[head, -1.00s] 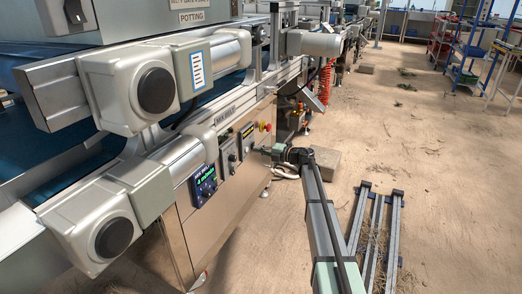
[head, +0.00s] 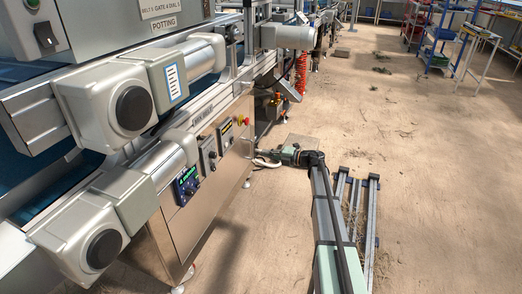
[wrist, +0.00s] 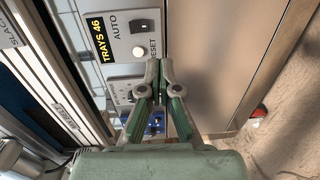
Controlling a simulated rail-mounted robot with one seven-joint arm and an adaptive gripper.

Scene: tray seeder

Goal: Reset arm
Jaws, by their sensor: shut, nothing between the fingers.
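My gripper (wrist: 158,69) is shut and empty in the wrist view, its fingertips together in front of the machine's steel side panel (wrist: 210,60). A grey control plate (wrist: 122,32) beyond the tips carries a yellow "TRAYS 46" display (wrist: 95,37), a dark rocker switch (wrist: 144,26) marked AUTO, and a round button (wrist: 138,51) beside the word RESET. The fingertips lie just below and right of that button in the picture. In the head view my gripper (head: 259,153) is small, at the end of my arm, right of the panel. The gap to the panel is unclear.
The steel cabinet (head: 175,235) carries more controls, including a lit screen box (head: 187,185) and a red stop button (head: 243,121). Grey motor housings (head: 75,235) jut out at left. Metal rails (head: 372,215) lie on the floor right of my arm. Open floor (head: 450,170) stretches right.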

